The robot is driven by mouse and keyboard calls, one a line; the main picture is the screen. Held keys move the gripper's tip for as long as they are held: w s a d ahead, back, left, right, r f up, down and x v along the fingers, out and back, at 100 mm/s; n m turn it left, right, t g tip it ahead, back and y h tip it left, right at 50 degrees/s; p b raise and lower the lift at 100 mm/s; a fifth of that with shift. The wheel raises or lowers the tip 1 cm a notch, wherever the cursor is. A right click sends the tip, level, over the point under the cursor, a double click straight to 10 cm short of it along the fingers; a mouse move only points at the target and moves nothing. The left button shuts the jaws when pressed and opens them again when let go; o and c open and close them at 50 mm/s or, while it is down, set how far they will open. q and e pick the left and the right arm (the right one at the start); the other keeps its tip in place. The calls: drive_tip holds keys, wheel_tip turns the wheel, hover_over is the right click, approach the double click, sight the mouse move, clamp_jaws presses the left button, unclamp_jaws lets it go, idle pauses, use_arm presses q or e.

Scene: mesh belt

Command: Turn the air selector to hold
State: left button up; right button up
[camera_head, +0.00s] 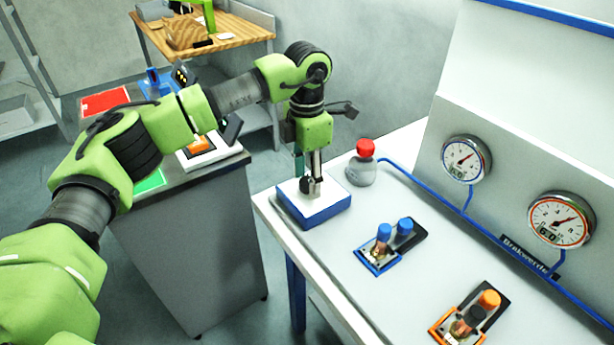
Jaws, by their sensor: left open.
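My left gripper (313,186) reaches down from above to a white-topped block with a blue base (327,208) at the left end of the white bench. The gripper is open, with its fingertips at a small dark knob-like part (305,184) on top of the block. This may be the air selector; no label can be read. The fingers partly hide the part, so I cannot tell whether they touch it or which way it points. My right gripper is not in view.
Blue-capped fittings (384,233) and orange-capped fittings (489,299) sit further along the bench (340,265). Two gauges (465,160) (560,220) and blue piping line the back panel. A grey cabinet (190,245) stands left.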

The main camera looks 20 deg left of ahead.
sight(307, 181)
use_arm(q)
wheel_tip(307, 181, up, 12)
idle(0.5)
idle(0.3)
